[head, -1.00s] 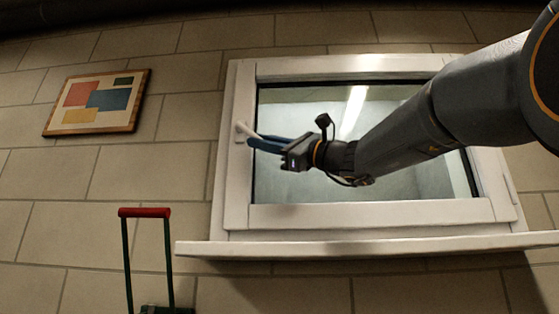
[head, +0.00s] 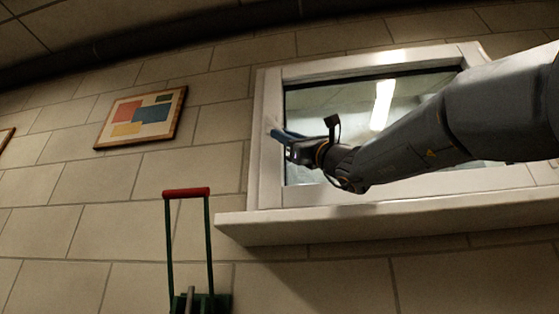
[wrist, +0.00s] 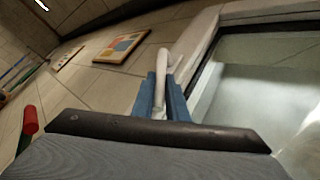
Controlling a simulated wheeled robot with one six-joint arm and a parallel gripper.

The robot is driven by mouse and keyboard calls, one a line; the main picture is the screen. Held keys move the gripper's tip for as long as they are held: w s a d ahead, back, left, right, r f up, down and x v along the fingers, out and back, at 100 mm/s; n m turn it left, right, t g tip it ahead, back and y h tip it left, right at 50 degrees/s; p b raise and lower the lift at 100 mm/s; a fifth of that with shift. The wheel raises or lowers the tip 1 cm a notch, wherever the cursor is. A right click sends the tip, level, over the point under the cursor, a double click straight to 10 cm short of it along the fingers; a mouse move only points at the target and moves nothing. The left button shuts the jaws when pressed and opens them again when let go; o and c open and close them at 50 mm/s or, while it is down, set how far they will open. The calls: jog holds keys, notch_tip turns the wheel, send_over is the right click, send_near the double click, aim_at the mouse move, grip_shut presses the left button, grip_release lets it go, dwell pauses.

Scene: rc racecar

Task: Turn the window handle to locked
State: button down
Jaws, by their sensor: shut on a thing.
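The white window handle (wrist: 161,82) is on the left frame member of the white window (head: 268,150). In the wrist view its grip runs between the two blue fingers of my gripper (wrist: 161,92), pointing back toward the camera from its mount on the frame. My gripper (head: 283,134) is shut on the handle. In the head view the fingers cover most of the handle, and only a pale bit of it (head: 270,124) shows, so its exact angle is hard to tell there.
A white sill (head: 330,224) juts out below the window. A framed picture (head: 142,117) hangs on the block wall to the left. A red-topped green trolley handle (head: 187,193) stands below left. The wall between picture and window is clear.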

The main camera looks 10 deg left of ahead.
jog(key=shift+a+t+b, duration=0.1)
jog(key=shift+t+b, duration=0.2)
jog(key=shift+b, duration=0.05)
dwell(0.3)
jog(key=c, duration=1.7)
grip_release()
jog(key=shift+c, duration=0.2)
jog(key=v, duration=0.7)
jog(key=shift+d+f+b, duration=0.25)
jog(key=shift+f+b, duration=0.05)
jog(key=shift+b, duration=0.1)
jog(key=shift+s, duration=0.15)
